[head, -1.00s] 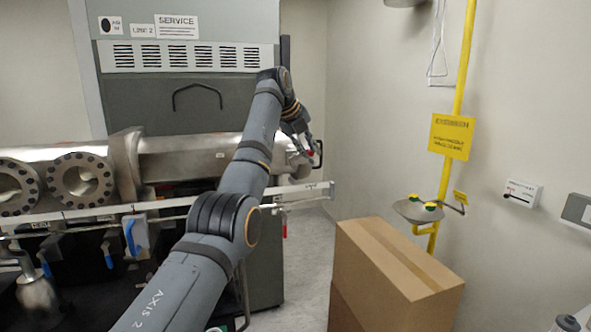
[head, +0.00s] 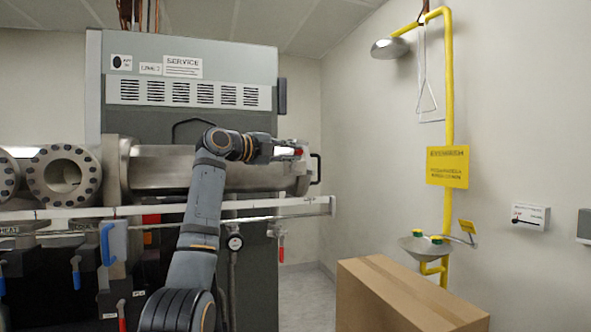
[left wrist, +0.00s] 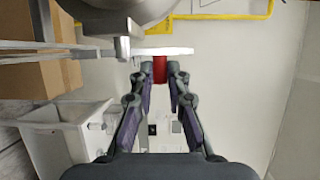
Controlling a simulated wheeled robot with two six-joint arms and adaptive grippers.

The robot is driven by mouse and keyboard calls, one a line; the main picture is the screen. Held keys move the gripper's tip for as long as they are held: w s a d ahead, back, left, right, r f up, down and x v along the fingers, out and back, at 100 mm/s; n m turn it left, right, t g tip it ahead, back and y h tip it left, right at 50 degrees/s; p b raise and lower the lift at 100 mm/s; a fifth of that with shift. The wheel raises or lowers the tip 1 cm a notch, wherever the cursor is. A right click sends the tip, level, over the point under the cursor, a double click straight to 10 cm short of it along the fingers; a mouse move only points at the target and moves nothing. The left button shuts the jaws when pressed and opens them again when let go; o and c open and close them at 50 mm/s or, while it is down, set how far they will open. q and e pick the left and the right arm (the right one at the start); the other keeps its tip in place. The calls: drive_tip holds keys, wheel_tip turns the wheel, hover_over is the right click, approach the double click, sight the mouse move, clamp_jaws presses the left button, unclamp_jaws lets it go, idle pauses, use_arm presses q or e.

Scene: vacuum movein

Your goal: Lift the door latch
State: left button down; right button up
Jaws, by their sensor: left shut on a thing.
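My left gripper (head: 290,152) is at the right end of the steel chamber (head: 215,168), beside the round door (head: 304,178) with its black handle (head: 317,169). In the left wrist view its fingers (left wrist: 160,78) are closed on a red piece (left wrist: 160,66). The red piece, seemingly the latch's grip, meets a pale bar (left wrist: 165,51) in that view. In the head view the red piece (head: 299,152) shows at the fingertips, near the top of the door. The latch's pivot is hidden from me. My right gripper is out of view.
A cardboard box (head: 405,295) stands on the floor at the lower right. A yellow shower and eyewash pipe (head: 447,110) runs up the right wall. A pale rail (head: 165,210) crosses below the chamber, with valves beneath it. Some floor is clear left of the box.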

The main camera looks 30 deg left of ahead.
use_arm(q)
drive_tip(key=t+b, duration=0.1)
drive_tip(key=f+n+t+b, duration=0.1)
drive_tip(key=t+b, duration=0.1)
drive_tip(key=b, duration=0.1)
drive_tip(key=shift+s+a+f+n+h, duration=0.25)
drive_tip(key=shift+s+n+h, duration=0.05)
idle(0.5)
drive_tip(key=c, duration=1.5)
unclamp_jaws()
drive_tip(key=shift+s, duration=0.1)
drive_tip(key=shift+o, duration=0.9)
drive_tip(key=shift+s+a+r, duration=0.2)
drive_tip(key=shift+s, duration=0.05)
drive_tip(key=shift+w, duration=0.1)
